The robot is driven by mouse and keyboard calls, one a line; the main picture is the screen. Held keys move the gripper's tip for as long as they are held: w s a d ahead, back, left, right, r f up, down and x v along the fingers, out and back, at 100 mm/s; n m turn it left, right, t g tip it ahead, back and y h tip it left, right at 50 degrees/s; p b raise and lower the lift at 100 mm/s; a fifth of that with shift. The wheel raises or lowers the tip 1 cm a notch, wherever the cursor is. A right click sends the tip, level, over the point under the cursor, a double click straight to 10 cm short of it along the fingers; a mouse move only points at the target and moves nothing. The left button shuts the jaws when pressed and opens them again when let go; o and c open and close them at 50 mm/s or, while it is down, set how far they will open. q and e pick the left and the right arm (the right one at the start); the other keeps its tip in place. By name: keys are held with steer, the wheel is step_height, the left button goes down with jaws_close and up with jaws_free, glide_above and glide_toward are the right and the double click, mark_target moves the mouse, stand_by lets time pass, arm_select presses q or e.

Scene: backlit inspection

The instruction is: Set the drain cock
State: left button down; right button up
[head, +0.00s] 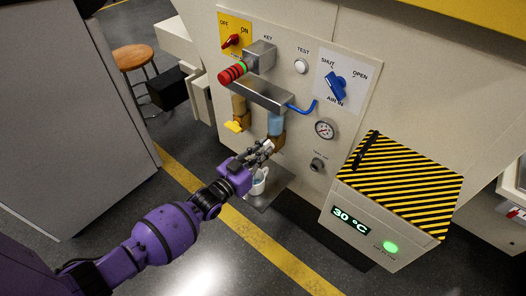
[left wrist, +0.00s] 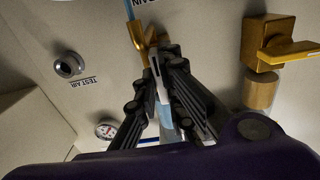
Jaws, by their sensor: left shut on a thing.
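The drain cock is a brass fitting (head: 279,141) under the pale blue filter bowl (head: 276,123) on the cream panel. In the left wrist view, which is upside down, its brass body (left wrist: 141,42) shows just beyond my fingertips. My left gripper (head: 266,149) is at the cock from the front, and its fingers also show in the left wrist view (left wrist: 163,56). They are shut on the cock, with a pale lever-like piece (left wrist: 157,78) between them. The fingers partly hide the cock, so its exact setting cannot be told. My right gripper is out of view.
A white cup (head: 259,182) stands below on a grey plate. A yellow-handled brass valve (head: 237,126) sits left of the bowl. A gauge (head: 325,128) and test air port (head: 318,164) are right. A striped box (head: 405,185) juts out further right.

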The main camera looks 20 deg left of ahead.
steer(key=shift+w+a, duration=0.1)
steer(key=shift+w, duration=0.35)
arm_select(q)
steer(key=c, duration=1.9)
jaws_free()
steer(key=shift+o, duration=0.2)
steer(key=shift+s, duration=0.1)
steer(key=v, duration=1.1)
steer(key=shift+s+a, duration=0.15)
steer(key=shift+s, duration=0.25)
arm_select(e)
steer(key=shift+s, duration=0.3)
